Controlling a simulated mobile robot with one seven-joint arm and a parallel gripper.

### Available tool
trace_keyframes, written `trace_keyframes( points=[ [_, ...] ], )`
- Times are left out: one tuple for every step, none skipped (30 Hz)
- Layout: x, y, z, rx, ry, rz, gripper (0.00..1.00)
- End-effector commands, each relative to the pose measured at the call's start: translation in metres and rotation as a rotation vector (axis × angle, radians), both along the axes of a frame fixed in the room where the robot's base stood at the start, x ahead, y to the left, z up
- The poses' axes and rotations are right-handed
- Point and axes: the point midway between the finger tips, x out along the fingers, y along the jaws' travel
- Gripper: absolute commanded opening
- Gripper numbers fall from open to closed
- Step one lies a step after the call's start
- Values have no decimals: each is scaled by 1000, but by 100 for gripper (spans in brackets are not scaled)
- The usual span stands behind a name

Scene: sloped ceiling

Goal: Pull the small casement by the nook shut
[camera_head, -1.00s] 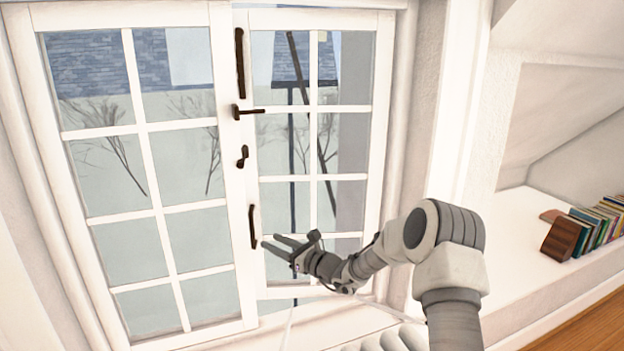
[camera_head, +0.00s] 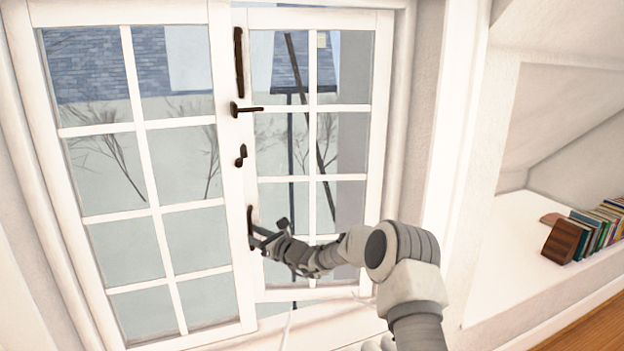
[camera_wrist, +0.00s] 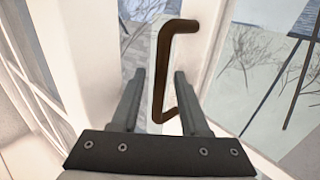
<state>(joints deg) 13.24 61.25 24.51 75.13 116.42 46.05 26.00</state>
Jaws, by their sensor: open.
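The small casement (camera_head: 312,110) is the right-hand white window leaf, on the side of the nook. It appears to stand ajar, set back from the left leaf. A dark bar handle (camera_head: 250,228) is low on its left stile. My gripper (camera_head: 268,232) is open at this handle. In the wrist view, the brown handle (camera_wrist: 163,75) stands upright between the two fingers of my gripper (camera_wrist: 160,78), with its lower end between them. I cannot tell if either finger touches it.
The larger left leaf (camera_head: 140,130) stands beside the casement, with a dark latch lever (camera_head: 246,109) and a small catch (camera_head: 241,155) near the join. The nook (camera_head: 520,225) at right holds several books (camera_head: 590,228) and a brown block (camera_head: 561,242). A white sill runs below the window.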

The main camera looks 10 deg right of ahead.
Motion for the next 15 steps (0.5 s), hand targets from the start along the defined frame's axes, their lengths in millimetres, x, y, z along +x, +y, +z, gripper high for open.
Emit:
trace_keyframes(
  points=[
    [0, 0, 0, 1, -1, 0, 45],
    [0, 0, 0, 1, -1, 0, 45],
    [0, 0, 0, 1, -1, 0, 40],
    [0, 0, 0, 1, -1, 0, 34],
    [0, 0, 0, 1, -1, 0, 29],
    [0, 0, 1, 1, -1, 0, 22],
    [0, 0, 1, 1, -1, 0, 16],
    [0, 0, 0, 0, -1, 0, 11],
    [0, 0, 0, 0, -1, 1, 4],
    [0, 0, 0, 0, -1, 1, 0],
    [0, 0, 0, 0, -1, 1, 0],
    [0, 0, 0, 0, -1, 1, 0],
    [0, 0, 0, 0, -1, 1, 0],
    [0, 0, 0, 0, -1, 1, 0],
    [0, 0, 0, 0, -1, 1, 0]
  ],
)
